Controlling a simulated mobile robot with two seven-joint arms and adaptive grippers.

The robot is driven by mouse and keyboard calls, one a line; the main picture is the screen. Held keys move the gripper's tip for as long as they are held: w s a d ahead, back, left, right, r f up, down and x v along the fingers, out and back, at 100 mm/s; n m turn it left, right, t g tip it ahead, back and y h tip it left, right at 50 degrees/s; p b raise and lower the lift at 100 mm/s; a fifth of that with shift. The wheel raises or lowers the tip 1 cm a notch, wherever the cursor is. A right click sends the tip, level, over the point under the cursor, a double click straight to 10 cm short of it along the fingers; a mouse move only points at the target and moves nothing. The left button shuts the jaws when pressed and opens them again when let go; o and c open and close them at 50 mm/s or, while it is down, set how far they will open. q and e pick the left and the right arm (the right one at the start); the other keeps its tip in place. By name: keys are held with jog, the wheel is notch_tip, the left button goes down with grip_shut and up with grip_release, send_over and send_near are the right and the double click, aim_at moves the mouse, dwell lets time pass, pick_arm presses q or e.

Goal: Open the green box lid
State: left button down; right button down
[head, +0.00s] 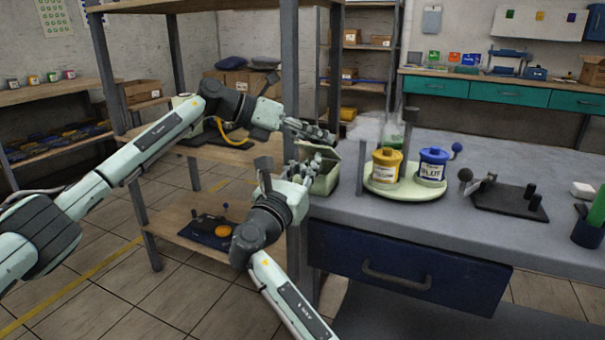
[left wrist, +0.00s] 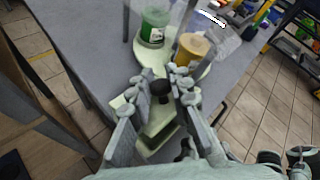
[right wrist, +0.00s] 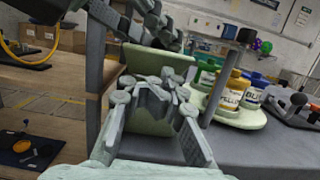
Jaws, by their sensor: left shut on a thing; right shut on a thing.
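The light green box (head: 326,183) stands at the left end of the grey table. Its lid (head: 331,153) is raised and tilted; in the right wrist view the lid (right wrist: 158,60) stands up above the box. My left gripper (head: 322,137) is above the box, with a dark round knob (left wrist: 160,88) between its fingers in the left wrist view. My right gripper (head: 305,170) is at the near left side of the box, its fingers closed at the box (right wrist: 145,125) in the right wrist view. My fingers hide the exact contact.
A pale green round tray (head: 397,190) with a yellow jar (head: 387,166) and a blue jar (head: 432,167) is right of the box; a green jar (left wrist: 152,28) shows too. A grey post (head: 360,172) stands close by. A wooden shelf (head: 215,152) is at left.

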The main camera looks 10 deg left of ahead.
jog(key=shift+w+d, duration=0.1)
jog(key=shift+w, duration=0.2)
jog(key=shift+w+r+g, duration=0.25)
jog(key=shift+r+g, duration=0.05)
jog(key=shift+r, duration=0.35)
pick_arm(q)
jog(key=shift+f, duration=0.1)
pick_arm(e)
jog(key=shift+w+d+r, duration=0.1)
jog(key=shift+d+r, duration=0.1)
pick_arm(q)
jog(key=c, duration=1.4)
grip_release()
pick_arm(e)
jog(key=shift+a, duration=0.1)
pick_arm(q)
jog(key=shift+o, duration=0.2)
